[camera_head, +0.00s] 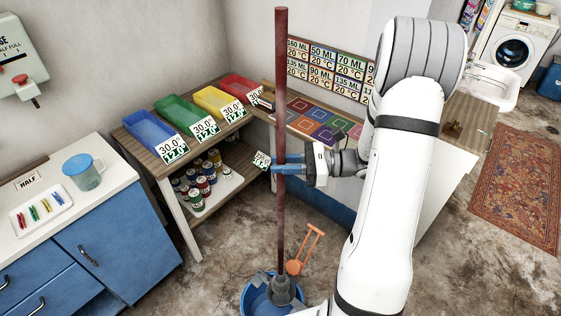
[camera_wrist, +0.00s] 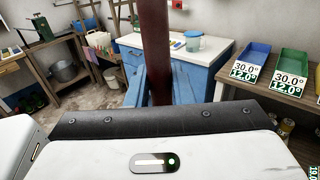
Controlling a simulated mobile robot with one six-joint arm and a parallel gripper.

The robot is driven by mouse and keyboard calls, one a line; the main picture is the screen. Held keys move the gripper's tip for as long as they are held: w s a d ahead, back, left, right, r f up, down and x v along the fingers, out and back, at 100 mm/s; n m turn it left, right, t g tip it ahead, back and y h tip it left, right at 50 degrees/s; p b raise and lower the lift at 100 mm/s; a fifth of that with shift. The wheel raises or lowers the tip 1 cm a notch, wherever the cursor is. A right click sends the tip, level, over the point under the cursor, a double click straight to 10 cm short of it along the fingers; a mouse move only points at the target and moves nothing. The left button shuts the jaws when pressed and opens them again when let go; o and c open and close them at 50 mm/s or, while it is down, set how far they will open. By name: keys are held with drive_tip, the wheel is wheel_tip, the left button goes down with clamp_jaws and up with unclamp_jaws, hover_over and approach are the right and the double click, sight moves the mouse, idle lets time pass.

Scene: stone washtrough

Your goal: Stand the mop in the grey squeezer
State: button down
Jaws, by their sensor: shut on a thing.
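The mop's dark red handle (camera_head: 282,90) stands nearly upright. My gripper (camera_head: 288,164) is shut around the handle at about mid-height, its blue fingers on either side. In the wrist view the handle (camera_wrist: 155,45) rises between the two blue fingertips (camera_wrist: 158,88). The mop's lower end goes down to a dark grey piece (camera_head: 282,290) in a blue bucket (camera_head: 247,298) at the bottom edge of the head view. I cannot tell how much of that grey piece is mop head and how much is squeezer, nor whether the mop is seated.
An orange long-handled tool (camera_head: 308,248) stands by the bucket's right side. A wooden shelf unit (camera_head: 160,155) with coloured trays and cans stands behind. A blue cabinet (camera_head: 125,235) with a jug (camera_head: 84,174) is at left. Bare floor lies between the cabinet and bucket.

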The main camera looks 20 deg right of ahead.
drive_tip(key=shift+f+b, duration=3.85)
drive_tip(key=shift+f, duration=1.95)
drive_tip(key=shift+f+b, duration=0.7)
drive_tip(key=shift+f, duration=0.4)
drive_tip(key=c, duration=1.2)
unclamp_jaws()
drive_tip(key=shift+d, duration=0.1)
drive_tip(key=b, duration=0.1)
approach(283, 199)
drive_tip(key=shift+w+a+f, duration=0.7)
drive_tip(key=shift+w+a, duration=0.05)
drive_tip(key=shift+a, duration=0.2)
